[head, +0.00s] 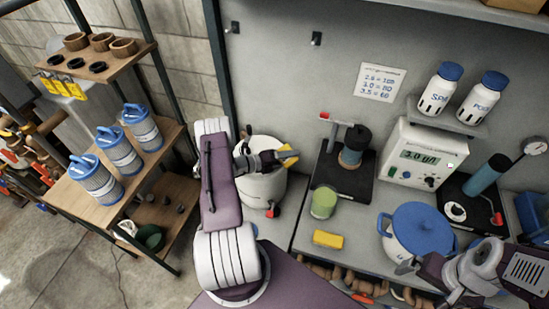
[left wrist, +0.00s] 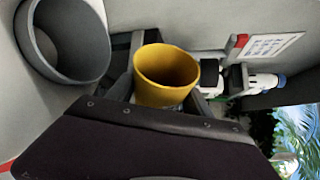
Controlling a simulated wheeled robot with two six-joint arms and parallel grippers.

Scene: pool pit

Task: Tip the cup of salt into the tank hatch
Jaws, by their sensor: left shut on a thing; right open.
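My left gripper (head: 285,158) is shut on a yellow cup (left wrist: 167,78) and holds it over or near the top of a white round tank (head: 262,187). In the left wrist view the cup's open mouth faces the camera; its inside looks yellow and I cannot make out salt in it. A grey round collar with an opening, likely the tank hatch (left wrist: 98,45), is beside the cup to the left, apart from it in the picture. In the head view the hatch is mostly hidden by my left arm and gripper. My right gripper (head: 405,267) is open beside a white pot.
The white pot with a blue lid (head: 420,225), a yellow sponge (head: 328,239), a green jar (head: 324,201) and a meter box (head: 425,155) crowd the bench. A wooden rack (head: 150,180) with blue-topped filters stands left. Some floor is clear at lower left.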

